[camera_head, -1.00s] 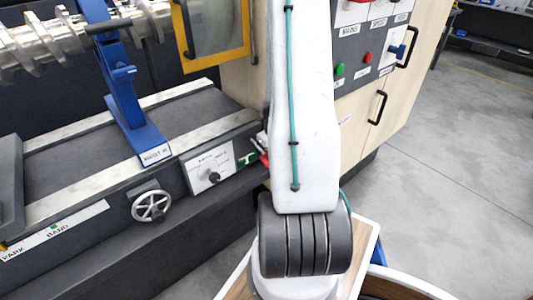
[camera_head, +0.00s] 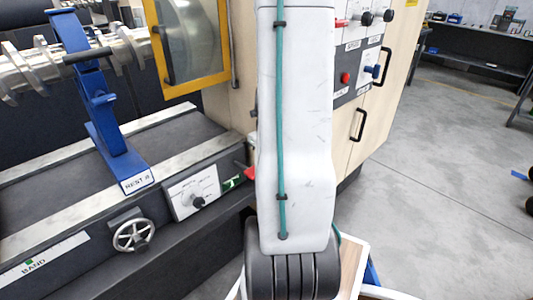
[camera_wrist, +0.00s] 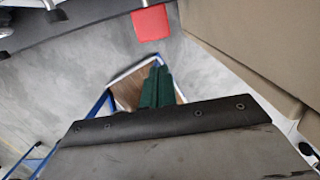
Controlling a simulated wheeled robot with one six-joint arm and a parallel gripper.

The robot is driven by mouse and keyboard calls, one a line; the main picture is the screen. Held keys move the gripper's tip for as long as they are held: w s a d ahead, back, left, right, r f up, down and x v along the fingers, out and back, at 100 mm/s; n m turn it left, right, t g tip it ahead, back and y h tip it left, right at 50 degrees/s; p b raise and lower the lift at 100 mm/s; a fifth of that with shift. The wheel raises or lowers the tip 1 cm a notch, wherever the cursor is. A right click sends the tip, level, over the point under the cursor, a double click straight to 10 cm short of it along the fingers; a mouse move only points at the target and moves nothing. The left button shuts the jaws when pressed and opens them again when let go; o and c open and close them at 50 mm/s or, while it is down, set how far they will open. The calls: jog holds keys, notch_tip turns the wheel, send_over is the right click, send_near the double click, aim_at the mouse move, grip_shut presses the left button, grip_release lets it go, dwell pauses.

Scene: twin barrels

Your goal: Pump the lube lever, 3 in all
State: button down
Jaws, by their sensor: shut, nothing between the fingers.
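A small red handle (camera_head: 250,173) sticks out at the right end of the machine bed, beside a green tag (camera_head: 232,184). My arm partly covers that spot, and I cannot tell whether this handle is the lube lever. My gripper (camera_wrist: 157,72) shows in the wrist view as two dark green fingers side by side. It is shut and empty, and nothing is seen touching it. In the head view my gripper is hidden behind my arm.
The machine bed has a dial panel (camera_head: 192,192), a handwheel (camera_head: 134,235) and a blue rest (camera_head: 98,100). A pale cabinet (camera_head: 370,120) with knobs and a black handle stands behind my arm. A flat red patch (camera_wrist: 150,22) shows in the wrist view. Grey floor (camera_head: 440,210) is open at right.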

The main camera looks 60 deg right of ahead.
jog(key=shift+s+a+r, duration=0.1)
jog(key=shift+s+r, duration=0.1)
jog(key=shift+r, duration=0.25)
jog(key=shift+s+r, duration=0.15)
jog(key=shift+r, duration=0.3)
dwell(1.9)
jog(key=w+d+r+n+t, duration=0.1)
jog(key=w+d+n+t, duration=0.1)
jog(key=w+n+t, duration=0.4)
jog(key=w+n, duration=0.3)
jog(key=n, duration=0.2)
jog(key=shift+d+r, duration=0.35)
jog(key=shift+d, duration=0.05)
